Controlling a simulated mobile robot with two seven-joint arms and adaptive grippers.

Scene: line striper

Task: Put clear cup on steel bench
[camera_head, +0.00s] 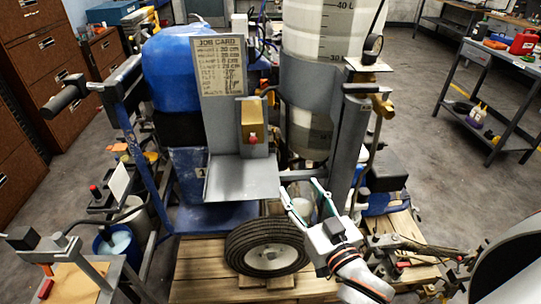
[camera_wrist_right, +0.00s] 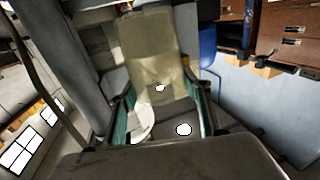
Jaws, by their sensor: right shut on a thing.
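My right gripper (camera_head: 302,189) is in front of the machine, just right of its grey shelf and above the wheel. Its two green fingers stand apart around a pale, see-through thing, which looks like the clear cup (camera_head: 300,206). In the right wrist view the gripper (camera_wrist_right: 155,98) has a translucent, tan-tinted body, likely the clear cup (camera_wrist_right: 150,60), between its fingers. The cup's exact outline is hard to make out. A grey metal bench (camera_head: 470,53) with a lower shelf stands at the far right, well apart from the gripper. My left gripper is not in view.
The line striper's grey shelf (camera_head: 240,180), job card (camera_head: 222,66) and blue tank (camera_head: 182,65) are close ahead.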

